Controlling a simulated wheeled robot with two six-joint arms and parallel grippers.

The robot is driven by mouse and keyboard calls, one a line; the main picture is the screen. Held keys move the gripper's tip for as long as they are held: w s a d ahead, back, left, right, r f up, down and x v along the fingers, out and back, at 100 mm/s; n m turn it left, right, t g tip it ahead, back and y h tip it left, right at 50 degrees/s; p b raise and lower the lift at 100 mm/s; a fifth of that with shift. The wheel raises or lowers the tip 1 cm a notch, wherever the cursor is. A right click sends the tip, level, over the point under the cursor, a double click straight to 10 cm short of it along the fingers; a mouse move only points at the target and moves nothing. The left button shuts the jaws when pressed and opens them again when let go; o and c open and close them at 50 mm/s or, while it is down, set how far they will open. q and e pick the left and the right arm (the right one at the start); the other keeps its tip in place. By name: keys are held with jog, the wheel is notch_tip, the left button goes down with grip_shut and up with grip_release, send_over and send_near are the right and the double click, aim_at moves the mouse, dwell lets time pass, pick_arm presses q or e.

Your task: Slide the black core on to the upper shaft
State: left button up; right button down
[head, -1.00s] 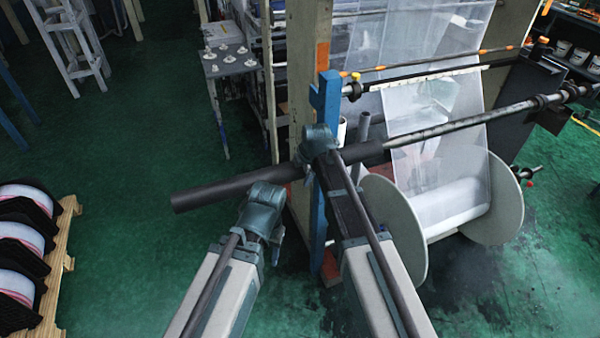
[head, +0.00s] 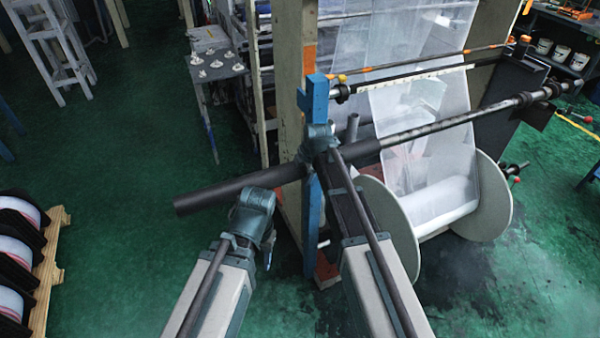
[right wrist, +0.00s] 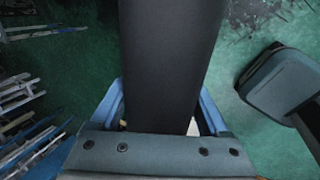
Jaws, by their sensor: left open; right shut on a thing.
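The black core (head: 222,194) is a long dark tube, slightly tilted in the head view, its left end free in the air. The upper shaft (head: 440,123) is a grey rod at the right, in line with the core. It appears to run into the core's right end; its own tip is hidden. My right gripper (head: 319,146) is shut around the core near the blue post. The right wrist view shows the core (right wrist: 170,60) between its blue fingers. My left gripper (head: 257,197) is open, just below the core's left part; its fingertips are mostly hidden.
A blue post (head: 314,235) stands by my right gripper. A large white-flanged film roll (head: 388,225) sits below the shaft, with clear film (head: 425,115) hanging behind. A pallet with rolls (head: 45,265) is at left. Green floor between is clear.

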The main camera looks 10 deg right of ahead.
jog(key=shift+w+d, duration=0.3)
jog(key=shift+d, duration=0.55)
jog(key=shift+w+d, duration=0.25)
jog(key=shift+d, duration=0.6)
jog(key=shift+w+d, duration=0.3)
jog(key=shift+d, duration=0.55)
jog(key=shift+w+d, duration=0.9)
jog(key=shift+d, duration=1.95)
jog(key=shift+w+d, duration=0.95)
jog(key=shift+d, duration=1.95)
jog(key=shift+w+d, duration=0.9)
jog(key=shift+d, duration=1.95)
jog(key=w+d, duration=0.2)
jog(key=d, duration=0.3)
jog(key=w+d, duration=0.1)
jog(key=d, duration=0.5)
jog(key=w+d, duration=0.2)
jog(key=d, duration=0.4)
jog(key=shift+w+d, duration=0.1)
jog(key=shift+w, duration=0.3)
